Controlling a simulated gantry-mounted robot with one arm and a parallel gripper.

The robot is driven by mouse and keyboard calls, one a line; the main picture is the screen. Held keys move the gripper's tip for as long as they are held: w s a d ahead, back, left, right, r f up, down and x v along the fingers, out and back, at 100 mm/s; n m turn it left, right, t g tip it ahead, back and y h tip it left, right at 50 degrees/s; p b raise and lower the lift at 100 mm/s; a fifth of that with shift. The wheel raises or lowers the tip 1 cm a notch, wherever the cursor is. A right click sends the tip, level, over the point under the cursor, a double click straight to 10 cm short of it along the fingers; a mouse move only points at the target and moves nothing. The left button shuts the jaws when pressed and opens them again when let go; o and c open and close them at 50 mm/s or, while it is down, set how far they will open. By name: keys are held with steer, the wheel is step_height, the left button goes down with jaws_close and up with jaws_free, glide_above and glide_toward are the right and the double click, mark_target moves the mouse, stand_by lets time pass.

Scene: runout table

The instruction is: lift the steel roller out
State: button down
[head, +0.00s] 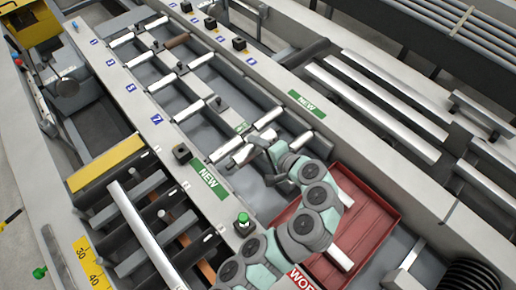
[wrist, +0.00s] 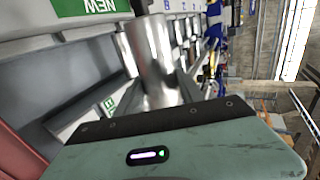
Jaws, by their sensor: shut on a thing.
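My gripper (head: 257,147) is over the middle channel of the runout table in the head view, at the near end of the roller row. It is shut on a shiny steel roller (head: 242,156). In the wrist view the steel roller (wrist: 150,62) rises large and tilted beyond the dark edge of my gripper. Other steel rollers lie close by, one just left (head: 225,149) and one behind (head: 268,118).
A red tray (head: 393,212) with partly hidden lettering stands right of my arm and holds a bright cylinder (head: 340,257). More rollers, one brown (head: 177,41), sit farther up the channel. Green NEW labels (head: 208,181) mark the side rails. Long bars lie on the right.

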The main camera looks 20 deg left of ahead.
steer(key=shift+r+p, duration=1.6)
steer(key=shift+r, duration=1.1)
